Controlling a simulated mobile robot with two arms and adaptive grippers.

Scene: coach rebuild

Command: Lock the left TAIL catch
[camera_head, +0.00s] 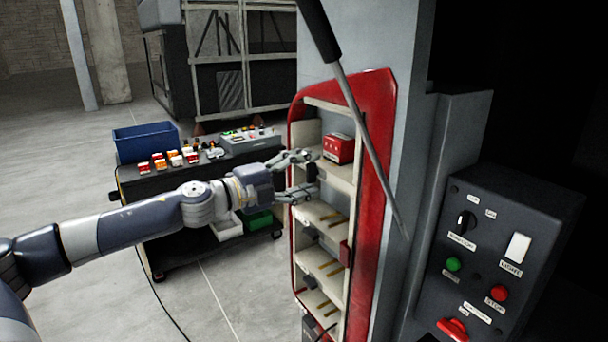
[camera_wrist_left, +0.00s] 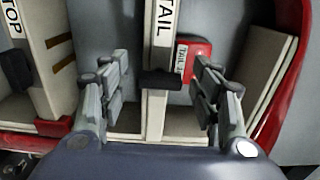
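The black TAIL catch (camera_wrist_left: 162,80) crosses a cream divider labelled TAIL in the left wrist view. It lies between the fingertips of my left gripper (camera_wrist_left: 161,82), which are spread with a gap on both sides. In the head view my left gripper (camera_head: 304,173) is open at the upper part of the red-rimmed cabinet (camera_head: 376,110), its two fingers one above the other. A red box (camera_head: 339,148) sits in the compartment beside the catch; in the wrist view its TAIL label partly shows. I cannot tell the catch's exact angle. My right gripper is not in view.
A second black catch (camera_wrist_left: 16,70) sits on the STOP-labelled divider. A dark rod (camera_head: 368,130) hangs in front of the cabinet. A control box (camera_head: 500,262) stands at the right. A cart with a blue bin (camera_head: 146,142) and small boxes stands behind my left arm.

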